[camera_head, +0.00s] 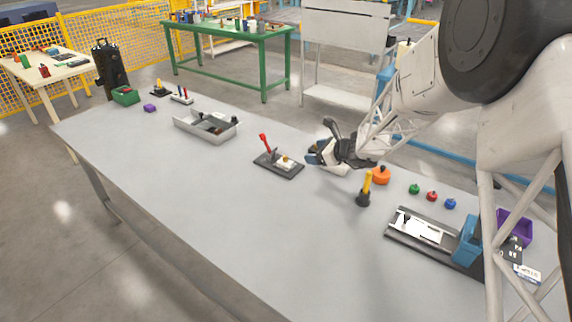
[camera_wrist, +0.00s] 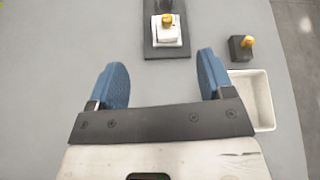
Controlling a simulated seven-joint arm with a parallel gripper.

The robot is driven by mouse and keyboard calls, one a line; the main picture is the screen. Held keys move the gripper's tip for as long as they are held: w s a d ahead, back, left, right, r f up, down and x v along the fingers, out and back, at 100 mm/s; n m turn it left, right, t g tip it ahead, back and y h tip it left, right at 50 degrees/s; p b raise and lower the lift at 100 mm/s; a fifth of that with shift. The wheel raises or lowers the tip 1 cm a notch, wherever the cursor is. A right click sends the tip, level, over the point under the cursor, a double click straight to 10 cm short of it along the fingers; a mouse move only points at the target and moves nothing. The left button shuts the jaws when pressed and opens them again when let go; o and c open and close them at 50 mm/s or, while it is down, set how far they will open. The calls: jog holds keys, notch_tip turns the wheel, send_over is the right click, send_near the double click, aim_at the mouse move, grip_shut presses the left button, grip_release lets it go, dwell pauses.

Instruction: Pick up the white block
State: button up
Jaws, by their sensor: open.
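The white block (camera_head: 285,161) with a gold-yellow knob on top sits on a dark plate (camera_head: 290,172), beside a red-handled upright piece (camera_head: 266,143) in the head view. In the wrist view the white block (camera_wrist: 168,40) stands on the dark plate (camera_wrist: 152,49), beyond the fingertips and roughly between their lines. My gripper (camera_head: 313,154) is open and empty, just right of the plate in the head view. Its two blue fingers are spread wide in the wrist view (camera_wrist: 160,68), with bare tabletop between them. They do not touch the block.
A black piece with a yellow handle (camera_head: 364,190) and an orange round part (camera_head: 381,175) stand right of my gripper. A grey tray (camera_head: 190,131) lies left. In the wrist view a white bin (camera_wrist: 263,100) and a dark knobbed block (camera_wrist: 240,48) are right. The front tabletop is clear.

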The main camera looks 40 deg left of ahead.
aim_at(286, 157)
jog(key=a+f+m, duration=0.1)
jog(key=a+f, duration=0.1)
jog(key=a+f+m, duration=0.1)
jog(key=a+f, duration=0.1)
jog(key=a, duration=0.1)
jog(key=a+f, duration=0.2)
jog(key=shift+w+a+f+m+t+y, duration=0.2)
jog(key=shift+w+f+m+t+y, duration=0.1)
jog(key=shift+w+f+m+t, duration=0.1)
jog(key=shift+x, duration=1.25)
jog(key=shift+x, duration=2.65)
jog(key=shift+w, duration=0.2)
jog(key=shift+c, duration=0.3)
jog(key=c, duration=1)
